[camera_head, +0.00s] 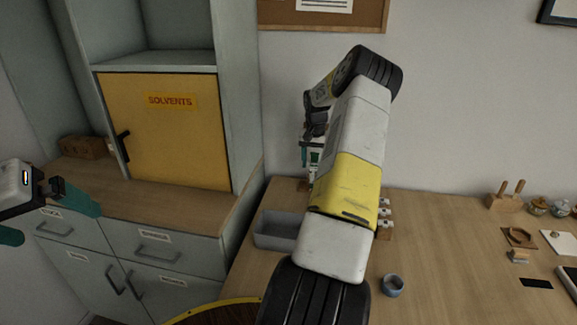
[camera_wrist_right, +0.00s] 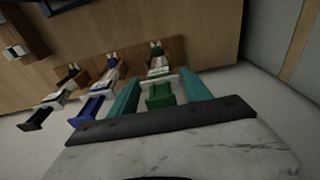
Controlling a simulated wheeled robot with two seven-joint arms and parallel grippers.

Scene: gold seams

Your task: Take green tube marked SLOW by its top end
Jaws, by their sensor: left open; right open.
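In the right wrist view a green tube (camera_wrist_right: 160,96) with a white tag stands in a wooden holder (camera_wrist_right: 172,50); its lettering is too small to read. Its green end lies between the two teal fingers of my right gripper (camera_wrist_right: 160,82), which is open, with a gap showing on each side. In the head view my right gripper (camera_head: 309,152) is at the back of the table, and a bit of green tube (camera_head: 315,157) shows by it; my arm hides much there. My left gripper (camera_head: 60,222) is open and empty at the far left, before the cabinet.
A blue tube (camera_wrist_right: 91,108) and a black tube (camera_wrist_right: 37,117) stand left of the green one in the wrist view. In the head view a grey bin (camera_head: 275,231) and a blue-grey ring (camera_head: 393,286) are on the table (camera_head: 450,270). A yellow SOLVENTS cabinet (camera_head: 165,140) stands left.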

